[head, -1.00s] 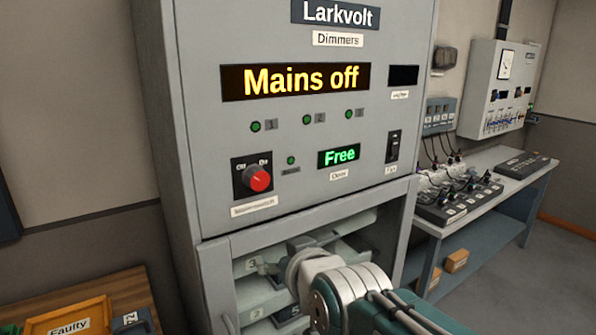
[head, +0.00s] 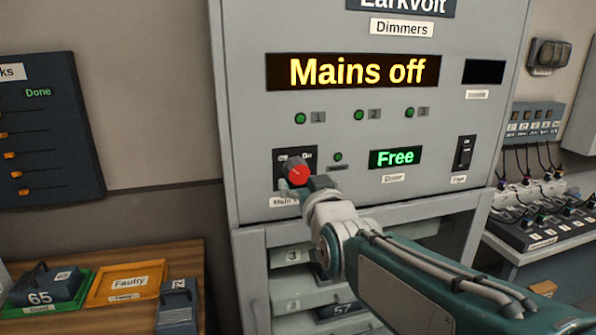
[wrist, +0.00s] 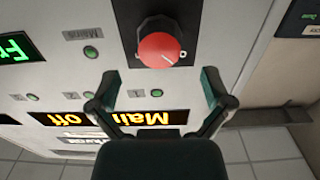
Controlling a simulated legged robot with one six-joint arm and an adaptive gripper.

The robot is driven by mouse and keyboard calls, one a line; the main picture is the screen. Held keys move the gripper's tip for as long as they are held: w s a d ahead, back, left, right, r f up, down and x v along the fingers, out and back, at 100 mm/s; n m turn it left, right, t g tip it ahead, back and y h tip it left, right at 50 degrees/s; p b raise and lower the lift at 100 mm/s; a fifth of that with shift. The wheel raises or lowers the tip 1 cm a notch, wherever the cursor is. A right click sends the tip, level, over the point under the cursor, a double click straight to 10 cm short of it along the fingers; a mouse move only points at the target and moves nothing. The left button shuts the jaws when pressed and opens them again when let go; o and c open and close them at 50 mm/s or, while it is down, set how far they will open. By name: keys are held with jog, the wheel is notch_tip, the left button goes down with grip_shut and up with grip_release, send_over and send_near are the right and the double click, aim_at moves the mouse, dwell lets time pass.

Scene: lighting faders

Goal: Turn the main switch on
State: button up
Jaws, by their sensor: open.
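The main switch is a rotary knob with a red face (head: 297,173) on a black plate low on the left of the grey dimmer cabinet's front (head: 245,110). Small off and on marks sit above it, partly hard to read. The amber display (head: 352,72) reads "Mains off". My gripper (head: 306,190) is at the knob's lower right and covers part of the label below it. In the wrist view, which is upside down, my gripper (wrist: 158,77) is open and empty. The red knob (wrist: 159,49) lies ahead, roughly centred between the fingertips; contact is not visible.
A green "Free" display (head: 395,157) and a black rocker switch (head: 465,152) are to the right. Open shelves (head: 300,280) lie below the panel. A wooden bench (head: 190,255) with an orange "Faulty" tray (head: 105,291) stands left.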

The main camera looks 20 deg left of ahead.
aim_at(301, 174)
jog(key=x, duration=0.4)
jog(key=shift+w, duration=0.3)
jog(key=shift+w+a, duration=0.25)
jog(key=shift+a, duration=0.3)
jog(key=shift+d, duration=0.15)
jog(key=shift+d, duration=0.15)
jog(key=c, duration=0.4)
jog(key=shift+s, duration=0.1)
jog(key=c, duration=0.8)
